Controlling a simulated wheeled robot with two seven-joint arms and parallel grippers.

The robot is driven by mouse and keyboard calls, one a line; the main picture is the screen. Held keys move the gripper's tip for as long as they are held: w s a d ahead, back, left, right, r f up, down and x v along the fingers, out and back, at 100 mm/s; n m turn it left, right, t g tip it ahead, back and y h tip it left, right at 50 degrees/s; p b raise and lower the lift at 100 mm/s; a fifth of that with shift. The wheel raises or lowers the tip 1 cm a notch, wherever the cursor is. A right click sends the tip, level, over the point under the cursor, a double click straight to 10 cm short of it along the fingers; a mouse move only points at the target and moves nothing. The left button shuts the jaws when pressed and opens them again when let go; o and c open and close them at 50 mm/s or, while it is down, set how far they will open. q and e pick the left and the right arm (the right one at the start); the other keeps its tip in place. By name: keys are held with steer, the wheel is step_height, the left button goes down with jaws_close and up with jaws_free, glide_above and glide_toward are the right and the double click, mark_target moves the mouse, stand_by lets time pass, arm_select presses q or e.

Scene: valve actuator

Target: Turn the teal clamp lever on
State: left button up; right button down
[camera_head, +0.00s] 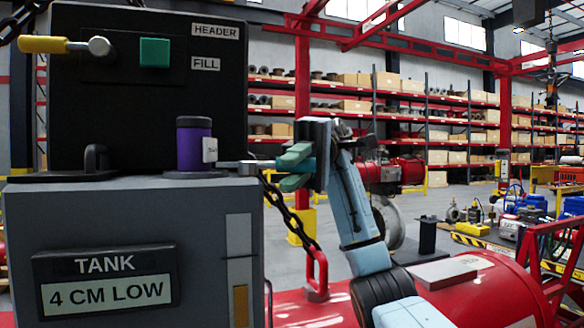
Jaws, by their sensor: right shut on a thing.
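The teal clamp lever (267,164) sticks out to the right from the upper edge of the grey tank cabinet, on a short metal arm (235,164) beside a purple cylinder. It lies about level. My right gripper (283,169) comes in from the right with its green fingers above and below the lever, shut on it. The fingers and the palm hide part of the lever's grip. My left gripper is not in view.
The grey cabinet (120,220) carries a sign (106,279) reading "TANK 4 CM LOW". On the black panel above are a yellow-handled lever (42,45) and a teal square (154,52). The purple cylinder (194,143) stands close by. A chain (290,215) hangs below the gripper.

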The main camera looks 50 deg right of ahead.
steer(key=c, duration=1.3)
jaws_free()
steer(key=shift+r, duration=0.1)
